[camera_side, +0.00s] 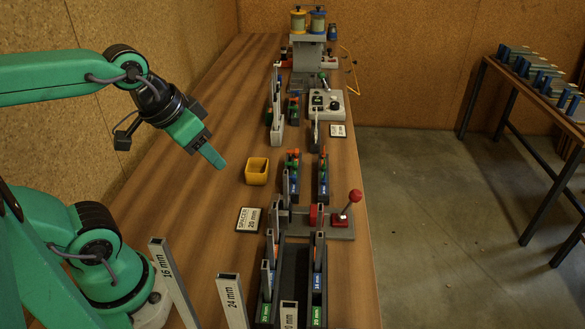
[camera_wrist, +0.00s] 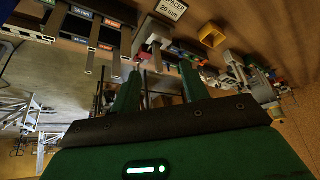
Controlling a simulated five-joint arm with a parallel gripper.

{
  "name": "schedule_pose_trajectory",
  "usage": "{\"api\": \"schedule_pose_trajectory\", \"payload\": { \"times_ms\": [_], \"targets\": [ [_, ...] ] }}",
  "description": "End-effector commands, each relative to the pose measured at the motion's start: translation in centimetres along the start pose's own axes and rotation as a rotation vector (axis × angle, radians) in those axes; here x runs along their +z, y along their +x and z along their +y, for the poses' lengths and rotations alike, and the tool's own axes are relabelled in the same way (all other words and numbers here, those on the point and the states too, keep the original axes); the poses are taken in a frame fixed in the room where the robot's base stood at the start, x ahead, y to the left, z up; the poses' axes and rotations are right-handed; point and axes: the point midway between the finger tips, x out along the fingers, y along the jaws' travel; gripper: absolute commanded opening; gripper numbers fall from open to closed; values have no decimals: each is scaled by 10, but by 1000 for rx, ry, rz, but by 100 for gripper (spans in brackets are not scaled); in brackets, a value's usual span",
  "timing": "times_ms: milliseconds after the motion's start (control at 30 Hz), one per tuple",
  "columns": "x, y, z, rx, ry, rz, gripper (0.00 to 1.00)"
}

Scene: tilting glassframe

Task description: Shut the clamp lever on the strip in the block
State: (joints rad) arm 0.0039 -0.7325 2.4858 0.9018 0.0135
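The clamp lever (camera_side: 354,197) has a red ball knob and stands up at a tilt over a red base at the right end of the grey block (camera_side: 341,233), in the side view. A red round piece sits near the block's middle. Grey strips stand close to the block's left part; I cannot tell clearly which one is seated in it. My gripper (camera_side: 214,158) hangs in the air left of and behind the block, well apart from the lever. In the wrist view my gripper (camera_wrist: 161,92) shows two green fingers spread apart with nothing held between them.
A yellow bin (camera_side: 257,171) and a spacer card (camera_side: 248,220) lie on the table left of the block. Racks with upright strips stand in front of and behind the block. Loose tall bars (camera_side: 232,300) stand at the front left. The table's left middle is clear.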

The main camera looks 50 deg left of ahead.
Motion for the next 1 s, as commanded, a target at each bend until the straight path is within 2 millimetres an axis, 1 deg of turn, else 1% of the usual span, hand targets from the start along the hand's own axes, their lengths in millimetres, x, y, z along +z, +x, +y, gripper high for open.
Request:
{"api": "schedule_pose_trajectory", "payload": {
  "times_ms": [167,267,467,767,1000],
  "targets": [
    [-16,2,4,9,56,-27,50],
    [-31,4,8,17,108,-48,50],
    [-66,15,19,38,234,-98,50],
    [-114,44,40,77,428,-169,50],
    [-147,77,62,113,583,-225,50]
  ]
}}
